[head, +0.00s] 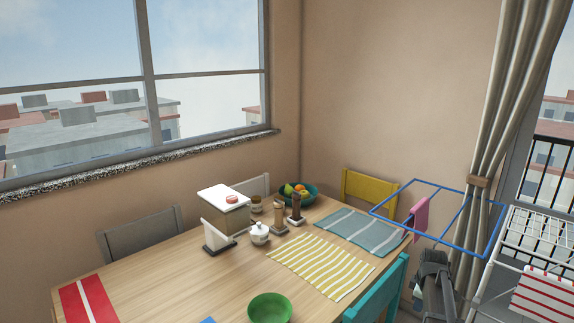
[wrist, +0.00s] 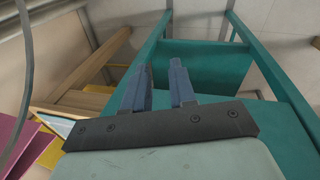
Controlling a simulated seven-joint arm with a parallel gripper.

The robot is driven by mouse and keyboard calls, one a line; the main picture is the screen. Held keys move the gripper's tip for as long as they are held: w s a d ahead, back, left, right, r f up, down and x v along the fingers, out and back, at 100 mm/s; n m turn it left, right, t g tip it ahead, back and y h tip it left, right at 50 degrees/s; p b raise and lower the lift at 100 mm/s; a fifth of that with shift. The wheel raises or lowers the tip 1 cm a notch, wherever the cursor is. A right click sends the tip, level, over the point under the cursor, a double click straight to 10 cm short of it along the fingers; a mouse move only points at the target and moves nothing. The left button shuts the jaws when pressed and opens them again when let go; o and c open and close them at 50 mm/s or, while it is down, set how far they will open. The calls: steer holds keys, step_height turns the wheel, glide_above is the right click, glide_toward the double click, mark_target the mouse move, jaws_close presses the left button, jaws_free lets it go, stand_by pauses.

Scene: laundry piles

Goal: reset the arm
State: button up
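My gripper (wrist: 160,70) shows in the wrist view with its two grey fingers apart and nothing between them. It is open and empty. A teal chair (wrist: 210,62) lies beyond the fingers, and its frame runs past them on both sides. In the head view a dark part of my arm shows at the lower right, near the teal chair (head: 378,293). The fingertips cannot be made out there.
The wooden table (head: 150,275) holds a green bowl (head: 269,308), a fruit bowl (head: 297,194), a white-topped box (head: 223,197) and striped mats. A blue rack frame (head: 470,246) with a pink cloth (head: 420,213) and a white drying rack (head: 545,237) stand at the right.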

steer(key=s+a+f+m+g, duration=0.1)
steer(key=s+a+f+m, duration=0.1)
steer(key=s+a+f, duration=0.5)
steer(key=s+a+f+m+g+y, duration=0.15)
steer(key=s+a+f, duration=0.25)
steer(key=f, duration=0.5)
steer(key=s+a+f+m+g, duration=0.2)
steer(key=s+a+f, duration=0.35)
steer(key=f, duration=0.35)
steer(key=s+a+f+m+g, duration=0.1)
steer(key=s+a+f, duration=0.2)
steer(key=s, duration=0.6)
steer(key=s+a+f+m+g, duration=0.2)
steer(key=s+a+f, duration=0.1)
steer(key=s, duration=0.7)
steer(key=s+a+f+m+g, duration=0.1)
steer(key=s+a+f+m, duration=0.1)
steer(key=s+f, duration=0.3)
steer(key=s+a, duration=0.1)
steer(key=s, duration=0.3)
steer(key=shift+s+a+f, duration=0.15)
steer(key=shift+s+a, duration=0.15)
steer(key=shift+s, duration=0.05)
steer(key=shift+h, duration=0.25)
